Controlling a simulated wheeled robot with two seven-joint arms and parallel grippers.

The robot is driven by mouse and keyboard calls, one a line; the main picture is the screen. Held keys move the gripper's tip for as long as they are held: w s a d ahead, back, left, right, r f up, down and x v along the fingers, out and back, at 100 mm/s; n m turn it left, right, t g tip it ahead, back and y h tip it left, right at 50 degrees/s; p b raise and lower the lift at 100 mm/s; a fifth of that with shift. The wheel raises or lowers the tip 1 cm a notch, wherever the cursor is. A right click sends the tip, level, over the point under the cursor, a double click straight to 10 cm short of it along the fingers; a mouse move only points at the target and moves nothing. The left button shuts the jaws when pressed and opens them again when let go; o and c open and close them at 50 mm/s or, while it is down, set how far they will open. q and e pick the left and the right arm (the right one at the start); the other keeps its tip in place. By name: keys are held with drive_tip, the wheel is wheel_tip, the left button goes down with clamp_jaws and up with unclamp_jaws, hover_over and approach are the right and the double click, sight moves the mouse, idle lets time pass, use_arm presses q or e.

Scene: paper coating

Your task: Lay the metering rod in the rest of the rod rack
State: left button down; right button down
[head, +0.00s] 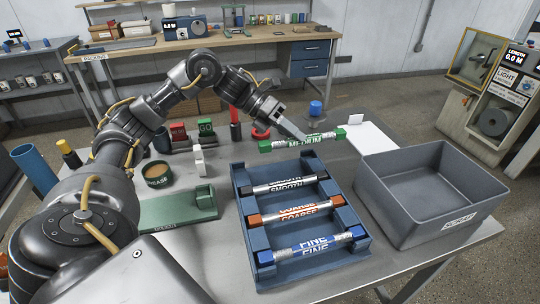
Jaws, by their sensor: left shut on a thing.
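My left gripper (301,134) is shut on the metering rod (287,142), which has green ends and a "MEDIUM" label. The rod is held roughly level, beyond the far end of the blue rod rack (300,160). The rack holds a black-ended "SMOOTH" rod (285,184), an orange-ended "COARSE" rod (292,212) and a blue-ended "FINE" rod (313,245), lying across it. The far end of the rack, nearest the held rod, shows no rod. The height of the held rod over the table is hard to judge. My right gripper is not in view.
A grey scrap bin (375,205) stands right of the rack. A green block-shaped stand (178,209) and a round brown-topped container (157,174) are at left. A white sheet (371,140) lies behind the bin. Red and green boxes (179,132) stand behind.

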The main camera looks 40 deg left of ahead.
use_arm(q)
drive_tip(key=a+f, duration=0.3)
drive_tip(key=s+a+f, duration=0.1)
drive_tip(key=a+f, duration=0.1)
drive_tip(key=a, duration=0.1)
drive_tip(key=shift+s+f, duration=0.2)
drive_tip(key=shift+f, duration=0.2)
drive_tip(key=shift+s+a+f+p, duration=0.1)
drive_tip(key=shift+a+f+p, duration=0.15)
drive_tip(key=shift+p, duration=0.05)
drive_tip(key=f, duration=0.2)
drive_tip(key=f+p, duration=0.1)
drive_tip(key=shift+a, duration=0.25)
drive_tip(key=shift+f, duration=0.45)
drive_tip(key=c, duration=1.5)
unclamp_jaws()
drive_tip(key=shift+r, duration=0.1)
drive_tip(key=shift+c, duration=0.2)
drive_tip(key=shift+o, duration=1.2)
drive_tip(key=shift+r, duration=0.2)
drive_tip(key=shift+s+a, duration=0.1)
drive_tip(key=shift+a, duration=0.15)
drive_tip(key=b+v, duration=0.1)
drive_tip(key=v, duration=1)
drive_tip(key=shift+r, duration=0.15)
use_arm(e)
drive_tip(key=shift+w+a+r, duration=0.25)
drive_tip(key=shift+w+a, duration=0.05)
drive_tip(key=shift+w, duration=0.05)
